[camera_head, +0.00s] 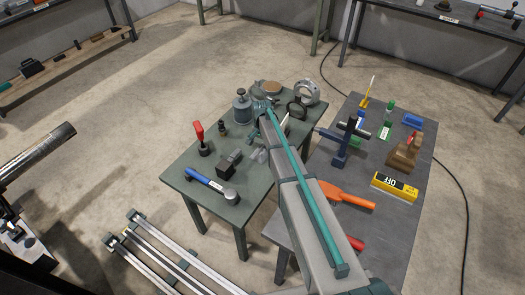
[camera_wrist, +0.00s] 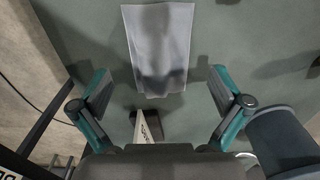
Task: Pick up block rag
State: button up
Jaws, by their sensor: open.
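A flat, light grey rectangular cloth, which looks like the block rag (camera_wrist: 158,45), lies on the green-grey table top (camera_wrist: 80,25) in the wrist view. Its near end lies between and slightly beyond my fingertips, with a dark shadow across it. My gripper (camera_wrist: 160,90) is open, with one teal finger on each side and nothing held. In the head view my gripper (camera_head: 265,112) is over the far part of the green table (camera_head: 180,172). I cannot clearly pick out the rag there; my arm covers part of that table.
A dark labelled object (camera_wrist: 148,124) sits just below the cloth in the wrist view, and a dark cylinder (camera_wrist: 285,140) stands near my right finger. A hammer (camera_head: 212,185), black block (camera_head: 230,162) and metal jar (camera_head: 242,108) share the table. A second, crowded table (camera_head: 412,222) stands to the right.

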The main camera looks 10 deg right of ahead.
notch_tip(320, 180, down, 2)
jog(key=shift+f, duration=0.1)
jog(key=shift+c, duration=0.2)
jog(key=c, duration=1.6)
jog(key=shift+c, duration=1.3)
